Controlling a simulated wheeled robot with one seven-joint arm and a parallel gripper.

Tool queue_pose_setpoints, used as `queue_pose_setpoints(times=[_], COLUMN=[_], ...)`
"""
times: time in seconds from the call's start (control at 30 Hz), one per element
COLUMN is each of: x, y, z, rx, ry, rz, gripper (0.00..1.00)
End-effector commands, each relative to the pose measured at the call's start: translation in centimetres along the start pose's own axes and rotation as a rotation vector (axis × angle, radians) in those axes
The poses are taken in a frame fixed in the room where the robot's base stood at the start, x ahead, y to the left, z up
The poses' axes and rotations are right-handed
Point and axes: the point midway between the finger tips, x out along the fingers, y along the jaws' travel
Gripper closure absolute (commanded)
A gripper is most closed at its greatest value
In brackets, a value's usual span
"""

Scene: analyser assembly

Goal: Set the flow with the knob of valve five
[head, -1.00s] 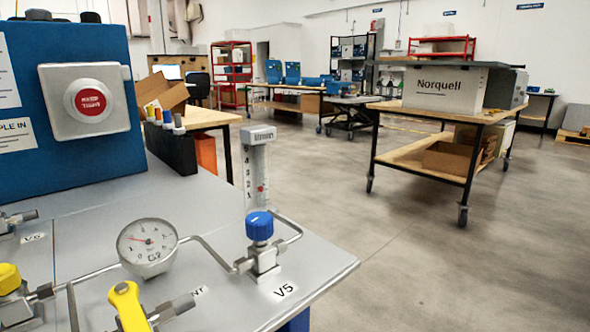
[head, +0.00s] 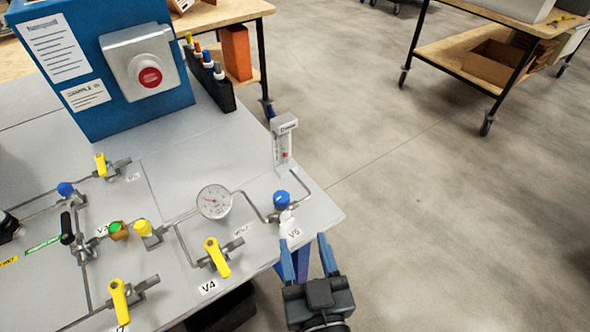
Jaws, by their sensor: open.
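Valve five has a blue round knob (head: 281,198) on a metal body, near the right edge of the grey bench top (head: 180,165). Its V5 label (head: 294,233) lies just in front of it. My gripper (head: 305,243) shows in the head view at the lower right, at the bench's front right edge. Its two blue fingers are apart and point up the picture toward the knob, with nothing between them. The fingertips appear short of the knob. A flowmeter tube (head: 283,145) stands upright behind the knob, and a round gauge (head: 214,202) sits to its left.
Yellow-handled valves, V4 (head: 217,257) among them, and thin metal pipes cover the bench to the left. A blue box with a red button (head: 150,77) stands at the back. The floor to the right is open up to a wheeled table (head: 470,62).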

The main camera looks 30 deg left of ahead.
Motion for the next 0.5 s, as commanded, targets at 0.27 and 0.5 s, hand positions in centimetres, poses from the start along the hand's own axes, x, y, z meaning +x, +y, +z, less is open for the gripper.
queue_pose_setpoints(times=[0.27,0.5], x=[2.9,6.2], y=[-1.8,-1.9], z=[-2.7,-2.8], rx=[-0.010,-0.011], ry=[0.016,0.016], rz=[-0.050,-0.049], gripper=[0.44,0.44])
